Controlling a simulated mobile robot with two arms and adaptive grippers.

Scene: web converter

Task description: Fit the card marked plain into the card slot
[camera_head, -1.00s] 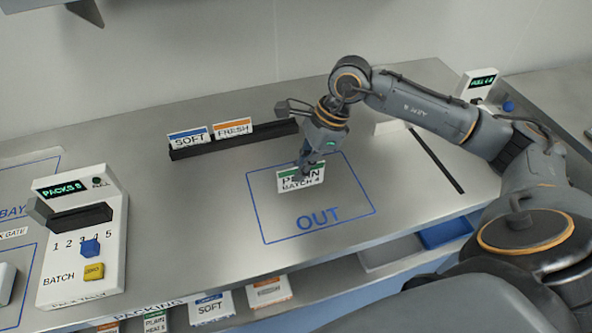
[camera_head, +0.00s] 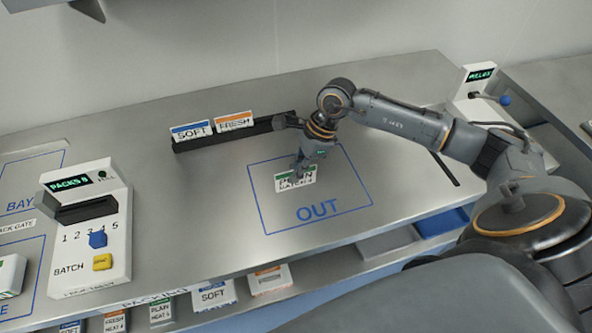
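The card marked plain (camera_head: 282,184), white with a green top band and "BATCH 4" lettering, is inside the blue OUT outline in the head view. My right gripper (camera_head: 299,172) is at its upper part, its fingers shut on the card and covering some of the lettering. Whether the card's lower edge touches the counter is hard to tell. I cannot tell whether this is the card slot. My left gripper is not in view.
A dark rack (camera_head: 262,128) behind the outline holds the soft card (camera_head: 191,131) and the fresh card (camera_head: 234,121). Another white device (camera_head: 478,73) with a green display stands at the back right. The counter (camera_head: 190,205) between the left device and OUT is clear.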

